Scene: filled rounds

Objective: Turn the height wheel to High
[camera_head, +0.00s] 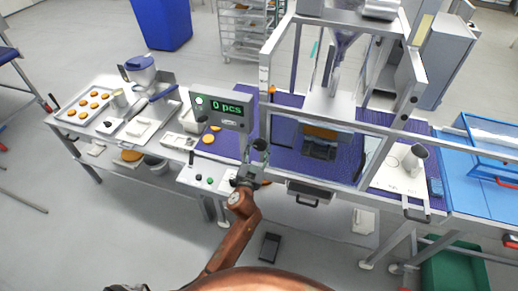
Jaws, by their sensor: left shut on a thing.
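My left gripper (254,163) reaches up from the bottom centre to the front of the machine, at the left post of its frame. It is shut on a small dark knob-like part (260,145), which appears to be the height wheel. The gripper covers much of that part, so its setting and any High mark cannot be read. The machine's metal frame (265,95) stands over a purple conveyor belt (286,160). A display box (222,109) left of the gripper reads "0 pcs" in green. My right gripper is not in view.
A button panel (207,178) lies just left of the gripper. Orange rounds (208,139) lie on the belt, and more fill a tray (72,121) at far left. A white board (398,184) with a grey cup-like piece lies right. A blue tray (480,195) stands far right.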

